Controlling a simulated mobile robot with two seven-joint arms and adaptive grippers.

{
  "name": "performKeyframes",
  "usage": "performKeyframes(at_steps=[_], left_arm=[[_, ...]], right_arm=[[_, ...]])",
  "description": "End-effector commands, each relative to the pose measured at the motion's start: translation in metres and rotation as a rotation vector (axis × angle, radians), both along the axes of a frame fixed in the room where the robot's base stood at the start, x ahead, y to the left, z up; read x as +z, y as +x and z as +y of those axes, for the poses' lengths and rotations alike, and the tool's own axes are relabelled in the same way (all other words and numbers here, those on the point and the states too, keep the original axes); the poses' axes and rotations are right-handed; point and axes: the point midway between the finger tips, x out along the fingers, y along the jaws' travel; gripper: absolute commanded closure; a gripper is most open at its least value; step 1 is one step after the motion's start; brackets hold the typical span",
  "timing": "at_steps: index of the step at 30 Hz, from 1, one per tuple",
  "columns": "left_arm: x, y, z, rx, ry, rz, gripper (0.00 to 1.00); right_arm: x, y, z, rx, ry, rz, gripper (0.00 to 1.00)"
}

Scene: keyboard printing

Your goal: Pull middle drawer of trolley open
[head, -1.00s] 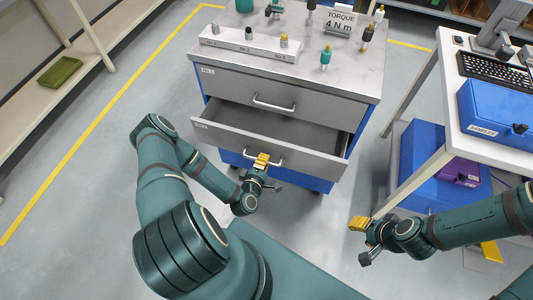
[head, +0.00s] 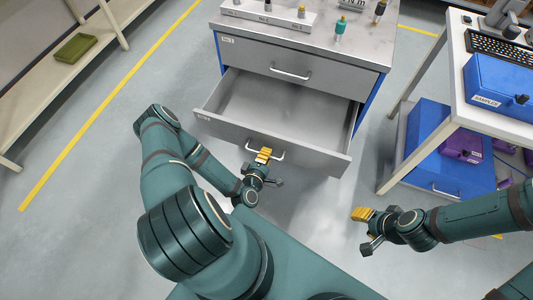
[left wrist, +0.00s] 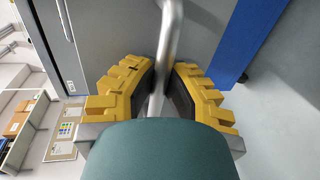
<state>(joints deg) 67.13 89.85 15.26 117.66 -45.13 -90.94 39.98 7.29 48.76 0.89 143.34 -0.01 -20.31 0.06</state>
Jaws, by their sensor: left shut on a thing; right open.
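The trolley (head: 355,40) is a grey and blue cabinet in the upper middle of the head view. Its middle drawer (head: 215,128) stands far out, and its inside looks empty. The drawer's bar handle (head: 280,154) is on its front. My left gripper (head: 264,155) is shut on this handle. In the left wrist view the yellow fingers (left wrist: 160,92) sit on both sides of the metal handle (left wrist: 170,40). The top drawer (head: 245,52) is closed. My right gripper (head: 362,214) is open and empty, apart from the trolley, at the right.
A white table (head: 450,90) with a keyboard (head: 498,48) and a blue box (head: 498,85) stands at the right. Blue and purple boxes (head: 462,145) are under it. A shelf (head: 105,30) with a green tray (head: 76,48) is at the left. Floor between is clear.

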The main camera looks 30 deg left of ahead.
Motion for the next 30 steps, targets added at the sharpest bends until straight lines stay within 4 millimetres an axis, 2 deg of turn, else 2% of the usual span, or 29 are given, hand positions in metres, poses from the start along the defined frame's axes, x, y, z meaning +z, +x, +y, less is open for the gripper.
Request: performKeyframes(at_steps=[9, 10, 12, 23, 26, 30], left_arm=[[0.000, 0.000, 0.000, 0.001, 0.000, 0.000, 1.00], [0.000, 0.000, 0.000, 0.001, 0.000, 0.000, 0.78], [0.000, 0.000, 0.000, 0.001, 0.000, 0.000, 0.57], [0.000, -0.003, -0.001, 0.000, 0.000, 0.001, 0.57], [0.002, -0.012, -0.003, 0.001, 0.000, 0.001, 0.57], [0.007, -0.036, -0.009, 0.001, -0.004, 0.003, 0.57]], right_arm=[[0.000, 0.000, 0.000, 0.000, 0.000, 0.000, 0.53], [0.000, 0.000, 0.000, 0.000, 0.000, 0.000, 0.53], [0.000, 0.000, 0.000, 0.000, 0.000, 0.000, 0.53], [0.000, 0.000, 0.000, 0.000, 0.000, 0.000, 0.53], [0.000, 0.000, 0.000, 0.000, 0.000, 0.000, 0.53], [0.000, 0.000, 0.000, 0.000, 0.000, 0.000, 0.53]])
